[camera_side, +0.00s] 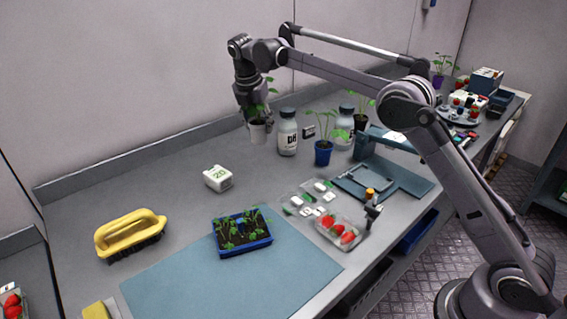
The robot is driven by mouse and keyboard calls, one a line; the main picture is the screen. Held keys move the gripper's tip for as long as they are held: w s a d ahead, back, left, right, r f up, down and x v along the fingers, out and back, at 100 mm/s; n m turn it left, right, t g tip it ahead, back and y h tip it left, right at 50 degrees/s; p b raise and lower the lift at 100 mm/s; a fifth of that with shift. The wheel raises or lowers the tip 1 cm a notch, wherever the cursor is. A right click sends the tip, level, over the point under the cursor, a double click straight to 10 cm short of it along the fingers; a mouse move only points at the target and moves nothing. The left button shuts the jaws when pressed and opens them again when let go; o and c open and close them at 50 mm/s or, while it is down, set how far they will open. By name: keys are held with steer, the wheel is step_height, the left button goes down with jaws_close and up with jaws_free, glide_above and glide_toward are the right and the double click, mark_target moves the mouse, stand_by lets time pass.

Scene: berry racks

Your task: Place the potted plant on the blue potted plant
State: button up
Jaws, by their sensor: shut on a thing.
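The fingers and leaves overlap, so the exact grip is hard to see. The blue potted plant (323,152) stands upright on the table to the right of that bottle, with green leaves above its rim. The held plant and the blue pot are apart. Whether the white pot touches the table is hard to tell.
A white bottle (287,133) stands between the two plants. A second bottle (343,135) and a black-potted plant (361,122) stand behind the blue pot. A white cube (217,178), seedling tray (243,250), yellow brush (130,232) and strawberry punnet (341,236) lie nearer.

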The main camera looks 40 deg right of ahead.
steer(key=s+d+f+m+g+y, duration=0.1)
steer(key=s+f+m+g, duration=0.1)
steer(key=s+m, duration=0.75)
steer(key=s+d+f+m+g+y, duration=0.1)
steer(key=s+f+m+g, duration=0.1)
steer(key=s+m, duration=0.8)
steer(key=d+r+n+t+h, duration=0.1)
steer(key=d+r+n, duration=0.3)
steer(key=d+n, duration=0.3)
steer(key=d+r+n+t, duration=0.2)
steer(key=d+r+n, duration=0.2)
steer(key=d+n, duration=0.25)
steer(key=d+r+n+t+h, duration=0.1)
steer(key=d+r+n, duration=0.4)
steer(key=d+n, duration=0.25)
glide_above(324, 145)
step_height(324, 145, down, 7)
steer(key=shift+m, duration=0.35)
steer(key=shift+d+f, duration=0.1)
steer(key=shift+f, duration=2)
steer(key=o, duration=1.2)
steer(key=shift+f, duration=0.1)
